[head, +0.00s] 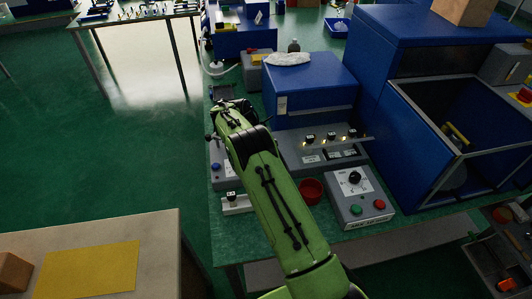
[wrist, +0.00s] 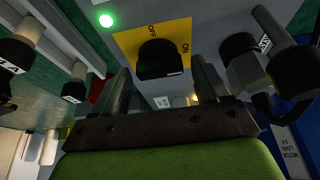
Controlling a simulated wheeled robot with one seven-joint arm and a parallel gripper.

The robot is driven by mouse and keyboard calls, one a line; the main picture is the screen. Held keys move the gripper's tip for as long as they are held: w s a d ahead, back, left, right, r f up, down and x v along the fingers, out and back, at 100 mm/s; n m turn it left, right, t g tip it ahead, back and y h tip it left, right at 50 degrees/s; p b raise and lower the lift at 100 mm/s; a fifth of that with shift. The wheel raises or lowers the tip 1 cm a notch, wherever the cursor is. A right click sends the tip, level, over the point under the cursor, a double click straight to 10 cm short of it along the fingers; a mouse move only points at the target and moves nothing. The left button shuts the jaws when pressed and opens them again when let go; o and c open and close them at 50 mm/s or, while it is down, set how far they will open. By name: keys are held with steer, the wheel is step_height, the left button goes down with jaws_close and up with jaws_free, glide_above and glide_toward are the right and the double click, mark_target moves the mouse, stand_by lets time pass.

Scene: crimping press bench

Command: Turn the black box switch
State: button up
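In the wrist view a black rotary knob (wrist: 158,58) sits on a yellow plate (wrist: 127,41) marked OFF and ON, on a grey panel. My gripper (wrist: 160,72) is open, with one finger on each side of the knob. A gap shows between the knob and each finger; I cannot tell whether the fingertips reach past its face. In the head view my gripper is at the far end of the green arm, and this knob is hidden there. A grey control box (head: 360,202) with another black knob (head: 354,178) stands right of my arm.
A lit green lamp (wrist: 105,20) is left of the yellow plate. Black-capped levers or plugs (wrist: 245,62) stand close on the right. In the head view, a blue box (head: 310,85), a red bowl (head: 312,190) and a grey panel with several switches (head: 300,155) crowd the bench.

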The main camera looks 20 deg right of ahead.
steer(key=shift+o, duration=0.3)
steer(key=p+v, duration=0.5)
steer(key=v, duration=1)
steer(key=shift+r, duration=0.35)
steer(key=shift+a, duration=0.1)
steer(key=s+d+r+n+t+y, duration=0.25)
steer(key=s+r+n, duration=0.75)
steer(key=s+r, duration=0.8)
steer(key=s+a+f+n+t+y, duration=0.1)
steer(key=s+a+n+t, duration=0.1)
steer(key=s+n, duration=0.3)
steer(key=s+a+f+n+t+y, duration=0.1)
steer(key=s+a+n, duration=0.3)
steer(key=s, duration=1)
steer(key=shift+a+f+n+t, duration=0.4)
steer(key=shift+f+n+t, duration=0.2)
steer(key=shift+n, duration=0.1)
